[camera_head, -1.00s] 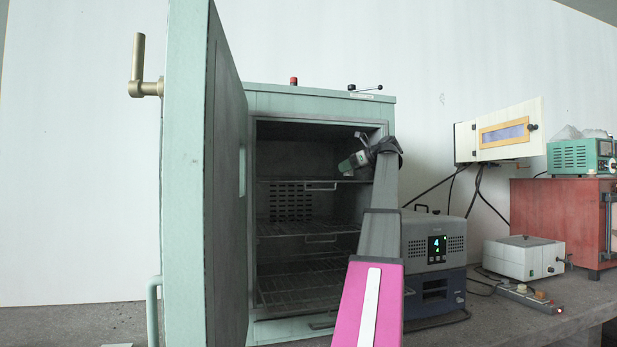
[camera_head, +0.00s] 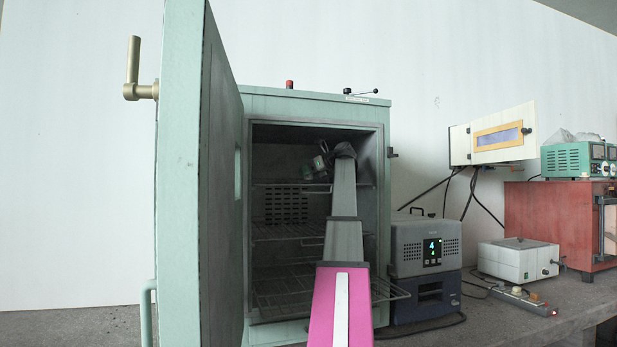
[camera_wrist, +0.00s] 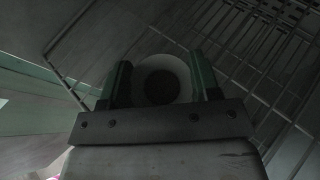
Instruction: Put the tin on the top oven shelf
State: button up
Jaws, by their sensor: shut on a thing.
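The tin (camera_wrist: 165,66) shows in the wrist view as a pale round rim with a dark middle, held between the two green fingers. My gripper (camera_head: 313,168) is shut on it, inside the upper part of the oven (camera_head: 310,105) in the head view. The tin is too small and dark to make out there. The top oven shelf (camera_head: 272,186) is a wire rack just below my gripper. Rack wires (camera_wrist: 255,55) also show at the upper right of the wrist view. I cannot tell whether the tin touches the shelf.
The oven door (camera_head: 190,180) stands open on the left. Lower wire racks (camera_head: 280,232) lie below the top shelf. A grey control box (camera_head: 425,245) stands close right of the oven. A white box (camera_head: 515,262) and power strip (camera_head: 525,300) are farther right.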

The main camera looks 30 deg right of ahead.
jog(key=shift+s+d+f, duration=0.1)
jog(key=shift+s+f, duration=0.1)
jog(key=shift+f, duration=0.45)
jog(key=shift+f, duration=0.1)
jog(key=o, duration=0.9)
jog(key=shift+v, duration=3.8)
